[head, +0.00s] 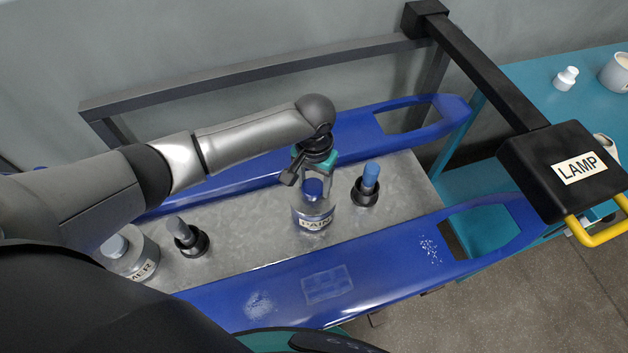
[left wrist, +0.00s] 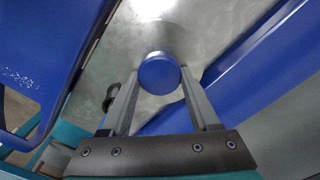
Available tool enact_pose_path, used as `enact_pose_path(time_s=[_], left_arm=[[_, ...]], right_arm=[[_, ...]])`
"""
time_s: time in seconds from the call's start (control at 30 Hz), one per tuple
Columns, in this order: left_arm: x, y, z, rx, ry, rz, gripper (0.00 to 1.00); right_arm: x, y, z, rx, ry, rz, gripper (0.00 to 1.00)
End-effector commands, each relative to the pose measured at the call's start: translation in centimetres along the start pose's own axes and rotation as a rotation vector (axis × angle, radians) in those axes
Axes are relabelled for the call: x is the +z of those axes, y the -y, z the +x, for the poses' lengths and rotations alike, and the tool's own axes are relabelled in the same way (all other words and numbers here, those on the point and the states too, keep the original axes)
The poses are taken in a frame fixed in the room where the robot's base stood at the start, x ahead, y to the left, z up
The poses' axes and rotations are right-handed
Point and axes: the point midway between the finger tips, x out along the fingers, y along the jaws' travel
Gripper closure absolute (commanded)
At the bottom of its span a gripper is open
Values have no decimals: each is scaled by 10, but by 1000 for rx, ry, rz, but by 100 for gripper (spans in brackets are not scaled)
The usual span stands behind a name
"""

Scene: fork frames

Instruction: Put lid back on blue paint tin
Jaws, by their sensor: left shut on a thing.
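The paint tin (head: 314,222), a grey can with a label partly reading "PAIN", stands on the grey metal tray in the head view. My left gripper (head: 314,178) comes down from above it. It is shut on a blue round-topped piece (head: 313,189), which looks like the lid or its knob. In the left wrist view this blue disc (left wrist: 160,74) sits between the two finger ends. The piece is right over the tin's top. I cannot tell whether it touches or is seated. My right gripper is not in view.
A blue-topped piece (head: 370,177) and a grey-topped one (head: 179,229) stand in dark rings on the tray. A tin labelled "MER" (head: 130,256) is at left. Blue rails (head: 370,279) flank the tray. A black lamp box (head: 560,168) with a yellow handle overhangs at right.

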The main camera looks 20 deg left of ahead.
Motion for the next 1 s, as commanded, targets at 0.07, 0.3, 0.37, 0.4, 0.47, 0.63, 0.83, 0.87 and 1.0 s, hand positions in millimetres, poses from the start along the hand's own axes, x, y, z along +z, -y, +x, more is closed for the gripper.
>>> enact_pose_path(time_s=[0.07,0.3,0.37,0.4,0.47,0.63,0.83,0.87,1.0], left_arm=[[0,0,0,0,0,0,100],[0,0,-1,0,0,0,100],[0,0,-1,0,0,0,100],[0,0,-1,1,0,0,100],[0,0,-1,1,0,0,100],[0,0,-1,1,0,-1,100],[0,0,0,0,0,0,100],[0,0,0,0,0,0,100],[0,0,0,0,0,0,100]], right_arm=[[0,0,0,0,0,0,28],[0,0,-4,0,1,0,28],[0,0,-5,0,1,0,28],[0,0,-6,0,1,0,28],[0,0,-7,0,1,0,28],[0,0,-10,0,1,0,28],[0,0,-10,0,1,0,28],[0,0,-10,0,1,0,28],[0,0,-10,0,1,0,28]])
